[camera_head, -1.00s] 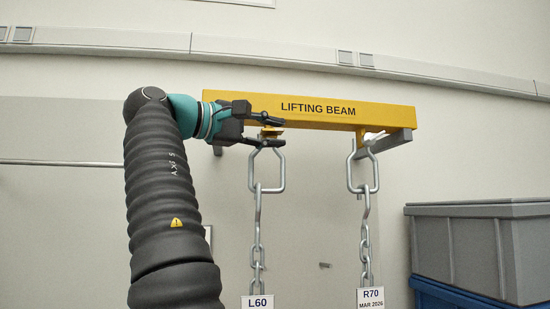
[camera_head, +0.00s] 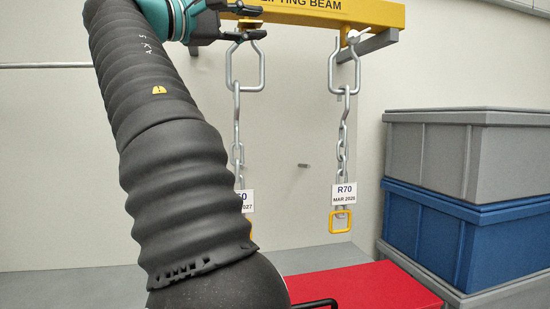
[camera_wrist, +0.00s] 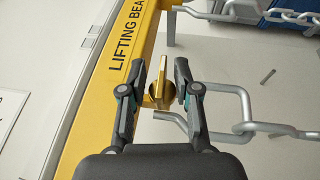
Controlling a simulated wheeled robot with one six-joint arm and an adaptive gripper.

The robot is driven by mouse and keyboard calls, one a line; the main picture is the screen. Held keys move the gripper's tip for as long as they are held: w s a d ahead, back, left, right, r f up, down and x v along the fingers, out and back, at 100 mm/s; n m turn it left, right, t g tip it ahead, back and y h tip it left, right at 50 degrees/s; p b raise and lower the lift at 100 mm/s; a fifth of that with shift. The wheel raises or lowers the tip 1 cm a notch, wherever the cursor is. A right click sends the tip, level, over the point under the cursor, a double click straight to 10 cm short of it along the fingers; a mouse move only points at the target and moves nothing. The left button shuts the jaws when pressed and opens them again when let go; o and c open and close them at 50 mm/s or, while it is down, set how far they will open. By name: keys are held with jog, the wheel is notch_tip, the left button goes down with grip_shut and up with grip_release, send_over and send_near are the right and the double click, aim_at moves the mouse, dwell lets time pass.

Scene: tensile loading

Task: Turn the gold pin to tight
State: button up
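The gold pin (camera_wrist: 159,92) shows in the wrist view at the yellow lifting beam's (camera_wrist: 108,75) edge, above the left shackle. My gripper (camera_wrist: 171,64) is open, with one dark finger on each side of the pin and gaps visible. In the head view my gripper (camera_head: 262,22) is at the top, beside the left hook mount under the beam (camera_head: 300,16); the pin is small and partly hidden there. The left shackle (camera_head: 245,90) hangs just below, its bent end near the pin in the wrist view. I cannot tell how tight the pin is.
The right shackle (camera_head: 345,90) and its chain with the R70 tag (camera_head: 344,192) hang to the right. The left chain's tag (camera_head: 246,201) is partly hidden by my arm. Grey (camera_head: 430,150) and blue (camera_head: 440,222) crates stand at right. A red surface (camera_head: 370,288) lies below.

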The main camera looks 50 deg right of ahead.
jog(key=shift+f+h, duration=0.1)
jog(key=shift+h, duration=0.2)
